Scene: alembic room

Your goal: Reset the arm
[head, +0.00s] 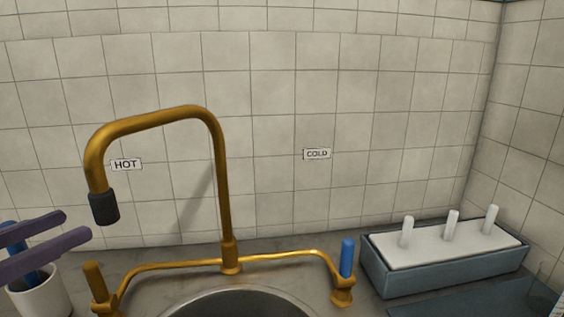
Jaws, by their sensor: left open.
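My left gripper (76,225) comes in at the left edge. Its two purple fingers are apart, with nothing visible between the tips. They are in front of a white cup (42,292) and below and left of the faucet's dark spout tip (104,208). The rest of the left arm is outside the picture. My right gripper is not in view.
A brass faucet (222,170) rises behind a round sink (245,302). It has a brass handle (95,280) at left and a blue handle (347,257) at right. A grey box (440,272) with a white pegged top stands at right. A tiled wall closes the back.

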